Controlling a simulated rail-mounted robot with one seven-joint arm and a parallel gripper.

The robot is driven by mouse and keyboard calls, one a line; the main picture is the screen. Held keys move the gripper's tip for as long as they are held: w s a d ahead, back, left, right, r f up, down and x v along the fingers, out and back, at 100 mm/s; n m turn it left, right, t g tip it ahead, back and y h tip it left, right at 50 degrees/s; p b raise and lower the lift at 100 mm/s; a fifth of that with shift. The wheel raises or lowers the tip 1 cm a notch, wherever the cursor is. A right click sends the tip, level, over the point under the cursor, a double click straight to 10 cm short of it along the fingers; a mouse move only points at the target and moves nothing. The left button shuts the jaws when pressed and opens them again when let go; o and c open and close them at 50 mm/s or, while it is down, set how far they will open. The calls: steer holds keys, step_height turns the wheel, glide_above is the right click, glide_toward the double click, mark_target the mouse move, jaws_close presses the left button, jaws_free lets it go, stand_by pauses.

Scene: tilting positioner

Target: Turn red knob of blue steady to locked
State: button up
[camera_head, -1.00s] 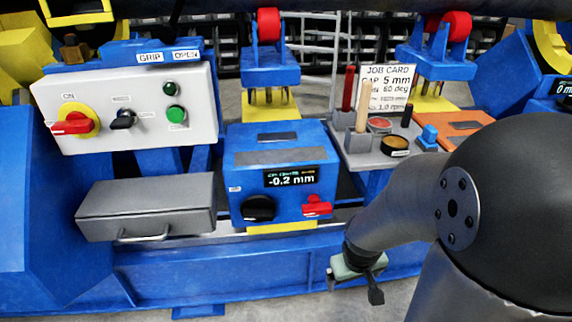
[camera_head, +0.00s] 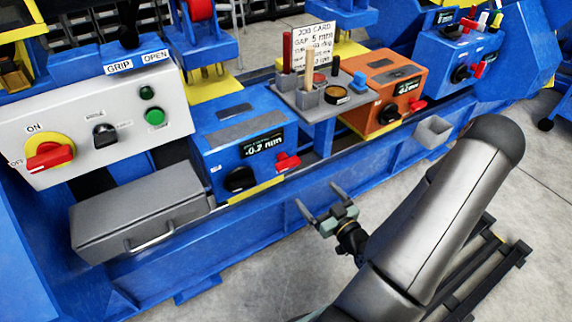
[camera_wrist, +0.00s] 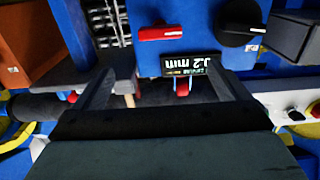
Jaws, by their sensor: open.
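The near blue steady (camera_head: 225,130) is a blue box with a lit display reading about -0.2 mm, a black knob (camera_head: 240,179) and a red knob (camera_head: 287,161) on its front. In the wrist view the box appears upside down, with the red knob (camera_wrist: 163,33) lying level and the black knob (camera_wrist: 242,30) beside it. My gripper (camera_head: 321,198) is open and empty, in front of and below the red knob, apart from it. Its fingers point towards the box front. A second blue box (camera_head: 478,42) with a black and a red knob stands at the far right.
An orange box (camera_head: 385,75) with similar knobs stands right of the near blue box. A grey tray (camera_head: 310,105) with tools and a job card sits between them. A grey drawer box (camera_head: 140,210) and white control panel (camera_head: 80,115) are left.

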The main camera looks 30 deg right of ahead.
mark_target(291, 166)
steer(key=w+b, duration=0.1)
steer(key=w, duration=0.4)
steer(key=w+a, duration=0.1)
steer(key=w, duration=0.4)
steer(key=w+b, duration=0.1)
steer(key=w, duration=0.5)
steer(key=shift+a+b, duration=0.3)
steer(key=shift+a, duration=0.05)
steer(key=shift+s, duration=0.1)
steer(key=c, duration=1)
